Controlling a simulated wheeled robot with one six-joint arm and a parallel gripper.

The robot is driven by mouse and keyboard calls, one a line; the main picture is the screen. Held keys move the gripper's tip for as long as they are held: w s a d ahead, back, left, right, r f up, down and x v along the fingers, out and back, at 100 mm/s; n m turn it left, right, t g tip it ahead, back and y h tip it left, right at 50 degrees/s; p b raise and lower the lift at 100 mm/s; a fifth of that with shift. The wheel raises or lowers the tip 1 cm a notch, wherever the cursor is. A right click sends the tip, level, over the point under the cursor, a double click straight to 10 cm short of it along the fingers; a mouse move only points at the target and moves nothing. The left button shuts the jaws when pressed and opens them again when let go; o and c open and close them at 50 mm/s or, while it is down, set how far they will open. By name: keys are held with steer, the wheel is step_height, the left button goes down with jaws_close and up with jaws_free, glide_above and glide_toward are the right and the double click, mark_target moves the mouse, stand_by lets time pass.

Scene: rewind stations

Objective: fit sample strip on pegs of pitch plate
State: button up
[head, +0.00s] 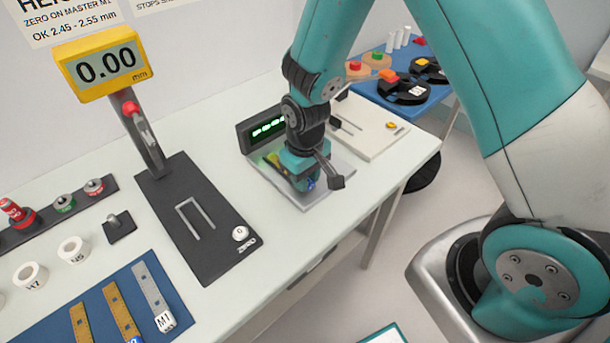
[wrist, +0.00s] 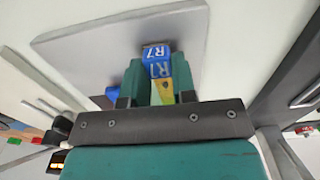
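The sample strip is yellow with a blue end tag marked R7 (wrist: 158,60). In the head view its blue end (head: 310,184) shows beside my gripper (head: 300,178), and a yellow part shows to the left. In the wrist view the teal fingers of my gripper (wrist: 161,84) stand against both sides of the strip, shut on it. The strip is over a light grey plate (head: 318,197) in front of a dark box with a green display (head: 262,132); this appears to be the pitch plate. Its pegs are hidden, and I cannot tell whether the strip touches it.
A dark height gauge base (head: 215,245) with a yellow 0.00 display (head: 105,65) stands to the left. Several strips lie on a blue mat (head: 50,325) at front left. A cream plate (head: 375,140) lies right behind my gripper. The table's front edge is close.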

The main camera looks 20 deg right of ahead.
steer(key=o, duration=0.4)
steer(key=shift+o, duration=0.2)
steer(key=shift+r, duration=0.1)
step_height(320, 180, up, 17)
steer(key=shift+r, duration=0.15)
stand_by(0.3)
steer(key=s+a+r+n+y, duration=0.1)
steer(key=s+a+r+y, duration=0.1)
steer(key=s, duration=0.7)
steer(key=s+a+r+n+y, duration=0.2)
steer(key=s+r, duration=0.3)
steer(key=s, duration=0.4)
steer(key=shift+s+a+r, duration=0.2)
steer(key=shift+a, duration=0.2)
